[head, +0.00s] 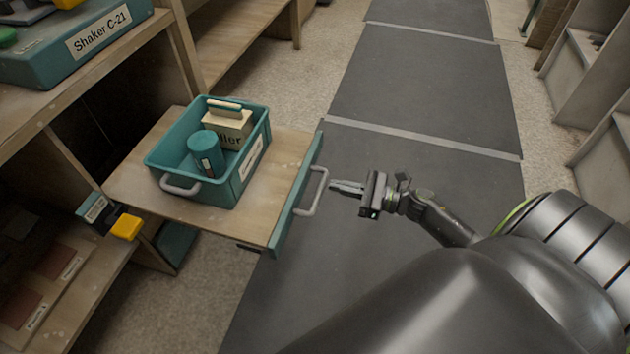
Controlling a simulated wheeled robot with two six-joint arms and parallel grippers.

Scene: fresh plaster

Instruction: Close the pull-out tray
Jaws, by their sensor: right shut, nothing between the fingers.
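The pull-out tray (148,204) is a wooden board standing well out from the shelf unit on the left. Its teal front panel (294,196) carries a grey bar handle (316,191). A teal bin (240,186) sits on the tray, holding a teal canister (206,154) and a beige box (226,127). My right gripper (334,186) is shut and empty, its fingertips pointing left close to the handle. I cannot tell whether they touch it. My left gripper is not in view.
The shelf unit (183,50) holds a teal case (70,50) labelled Shaker C-21. A yellow block (126,227) juts from a shelf post near the tray's left edge. Dark floor mats (425,90) run up the aisle, clear. More shelving (590,75) stands at right.

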